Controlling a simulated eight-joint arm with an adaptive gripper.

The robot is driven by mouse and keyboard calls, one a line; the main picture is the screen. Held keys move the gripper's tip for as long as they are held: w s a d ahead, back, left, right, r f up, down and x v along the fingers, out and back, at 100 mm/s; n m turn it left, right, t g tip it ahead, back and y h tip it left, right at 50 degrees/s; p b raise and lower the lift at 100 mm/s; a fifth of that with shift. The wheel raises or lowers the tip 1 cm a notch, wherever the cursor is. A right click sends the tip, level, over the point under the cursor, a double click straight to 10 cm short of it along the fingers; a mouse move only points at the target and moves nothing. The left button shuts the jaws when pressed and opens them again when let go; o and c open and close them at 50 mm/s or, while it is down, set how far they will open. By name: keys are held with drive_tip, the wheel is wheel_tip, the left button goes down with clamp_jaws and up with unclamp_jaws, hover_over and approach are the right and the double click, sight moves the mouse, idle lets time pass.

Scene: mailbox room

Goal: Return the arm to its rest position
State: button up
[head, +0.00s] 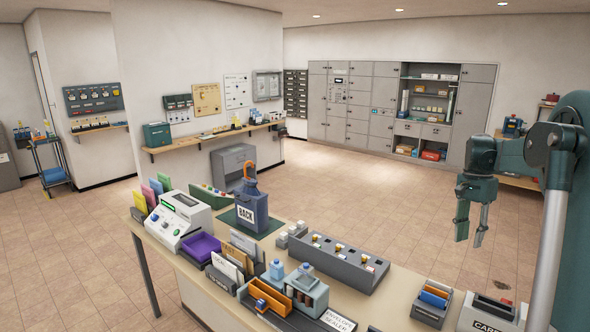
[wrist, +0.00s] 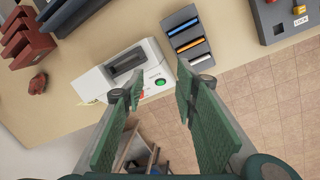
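My gripper (head: 471,240) hangs at the right of the head view with its two dark green fingers pointing down and apart. It is above the level of the counter (head: 405,283), near its far right side, and touches nothing. In the wrist view my gripper (wrist: 158,80) shows its green ribbed pads wide apart with nothing held between them. Part of my arm shows at the right edge of the head view.
Below the fingers, the wrist view shows a white device (wrist: 150,65) with a green button and a grey slotted rack (wrist: 178,22). Open floor (head: 400,200) lies beyond.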

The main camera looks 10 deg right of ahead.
drive_tip(key=s+a+r+n+t, duration=0.15)
drive_tip(key=s+a, duration=0.25)
drive_tip(key=a, duration=0.5)
drive_tip(key=s+a+r+n+t+h, duration=0.1)
drive_tip(key=s+a+r+n, duration=0.2)
drive_tip(key=a, duration=0.6)
drive_tip(key=s+a+r+n+t, duration=0.1)
drive_tip(key=s+a+n+t, duration=0.15)
drive_tip(key=s+a, duration=0.45)
drive_tip(key=s+a+f+n+t, duration=0.2)
drive_tip(key=s+a+f+n, duration=0.2)
drive_tip(key=s+a, duration=0.4)
drive_tip(key=s+a+f+n+t, duration=0.2)
drive_tip(key=s+a+f, duration=0.3)
drive_tip(key=s+a, duration=0.3)
drive_tip(key=a+n, duration=0.1)
drive_tip(key=a, duration=0.3)
drive_tip(key=shift+s+f+n+y+b, duration=0.2)
drive_tip(key=shift+s+n+y+b, duration=0.1)
drive_tip(key=shift+n+y+b, duration=0.1)
